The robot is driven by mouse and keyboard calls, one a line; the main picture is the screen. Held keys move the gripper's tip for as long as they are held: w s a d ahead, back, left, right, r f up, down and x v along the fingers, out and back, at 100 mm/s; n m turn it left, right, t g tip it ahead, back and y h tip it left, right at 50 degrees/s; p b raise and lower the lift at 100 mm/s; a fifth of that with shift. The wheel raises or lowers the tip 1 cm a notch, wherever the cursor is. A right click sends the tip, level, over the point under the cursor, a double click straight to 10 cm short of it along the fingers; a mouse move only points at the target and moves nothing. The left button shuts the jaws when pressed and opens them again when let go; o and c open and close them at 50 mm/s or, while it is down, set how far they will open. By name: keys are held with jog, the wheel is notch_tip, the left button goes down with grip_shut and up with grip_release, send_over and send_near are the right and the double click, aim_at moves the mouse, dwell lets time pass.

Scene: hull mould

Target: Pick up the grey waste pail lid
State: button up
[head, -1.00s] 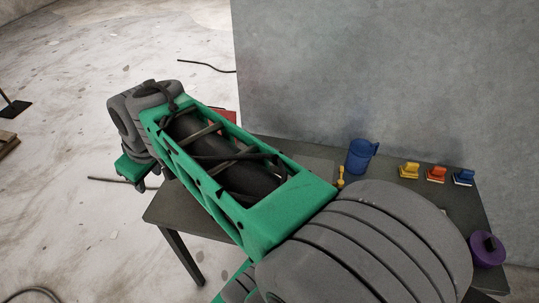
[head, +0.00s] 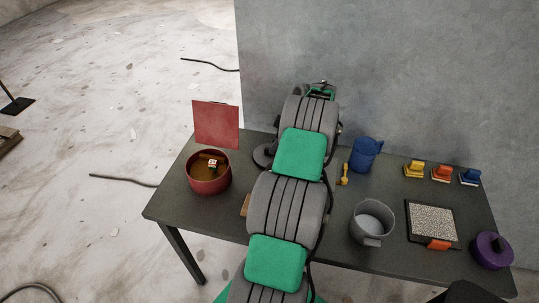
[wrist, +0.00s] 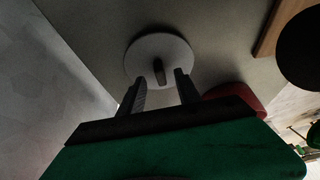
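The grey lid (head: 262,156) is a round disc at the back left of the table, partly hidden behind my arm in the head view. In the wrist view the lid (wrist: 158,48) shows as a pale disc with a dark upright knob at its middle. My gripper (wrist: 160,82) is open, its two fingers spread to either side in front of the knob. Nothing is between the fingertips that I can see held. In the head view my arm hides the fingertips. A grey pail (head: 366,235), open at the top, stands on the table right of my arm.
A red pot (head: 209,184) and a red panel (head: 216,126) are left of the lid. A blue jug (head: 365,155) and a yellow scoop (head: 344,176) stand right of my arm. A speckled tray (head: 408,222), a purple pot (head: 490,252) and several small coloured tools are further right. A wall backs the table (head: 330,251).

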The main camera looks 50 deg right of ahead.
aim_at(262, 156)
jog(key=x, duration=0.3)
jog(key=shift+w+a+f+p, duration=0.1)
jog(key=shift+w+f+p, duration=0.15)
jog(key=shift+p, duration=0.15)
jog(key=shift+r, duration=0.1)
grip_shut()
